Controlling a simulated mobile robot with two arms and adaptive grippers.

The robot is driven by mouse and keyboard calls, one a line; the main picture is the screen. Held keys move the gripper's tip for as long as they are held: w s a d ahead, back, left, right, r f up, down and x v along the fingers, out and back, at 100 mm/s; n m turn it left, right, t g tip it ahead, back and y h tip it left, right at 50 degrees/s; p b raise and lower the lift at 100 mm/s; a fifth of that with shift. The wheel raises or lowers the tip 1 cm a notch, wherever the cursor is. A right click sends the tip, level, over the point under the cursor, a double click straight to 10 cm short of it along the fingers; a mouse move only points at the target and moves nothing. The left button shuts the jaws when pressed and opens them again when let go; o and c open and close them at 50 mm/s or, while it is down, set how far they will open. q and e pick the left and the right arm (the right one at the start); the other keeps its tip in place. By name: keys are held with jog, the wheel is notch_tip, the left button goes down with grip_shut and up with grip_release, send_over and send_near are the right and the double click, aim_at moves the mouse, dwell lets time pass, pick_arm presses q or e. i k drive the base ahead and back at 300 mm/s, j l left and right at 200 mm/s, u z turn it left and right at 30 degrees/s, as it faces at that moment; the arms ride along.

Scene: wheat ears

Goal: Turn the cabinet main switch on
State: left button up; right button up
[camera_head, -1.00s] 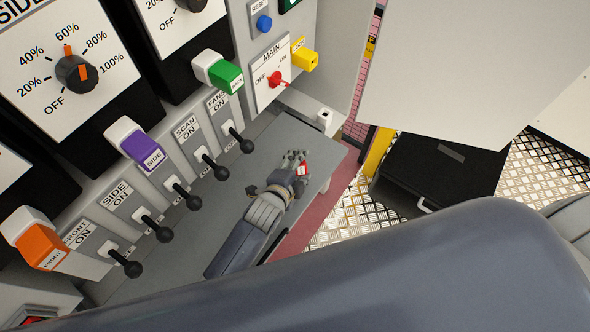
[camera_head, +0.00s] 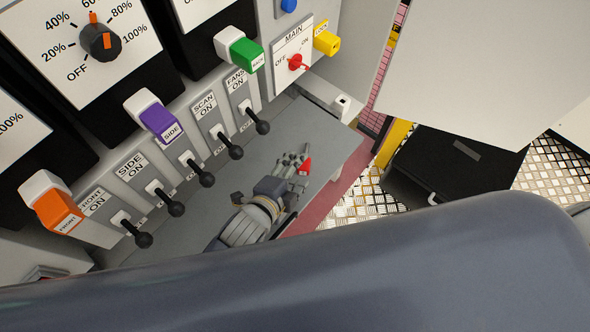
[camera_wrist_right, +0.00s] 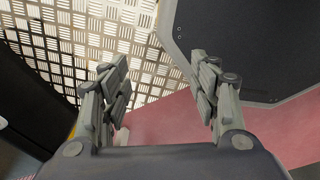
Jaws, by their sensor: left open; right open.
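The main switch (camera_head: 297,62) is a red rotary knob on a white plate marked MAIN, OFF and ON, at upper centre in the head view. Its handle lies roughly in line with OFF. My left gripper (camera_head: 298,162) is below the switch, apart from it, in front of the cabinet and over the grey surface. It is open. A small red piece with a white mark shows at its fingers; I cannot tell what it is. My right gripper (camera_wrist_right: 160,95) is open and empty in the right wrist view, over the floor.
A yellow lock block (camera_head: 326,39) is right of the switch, a blue reset button above. A row of black-tipped toggles (camera_head: 229,145) and a green block (camera_head: 246,54) are left. The grey ledge (camera_head: 335,150) lies below. A dark arm link of mine covers the foreground.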

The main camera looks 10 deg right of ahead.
aim_at(295, 63)
jog(key=k, duration=1)
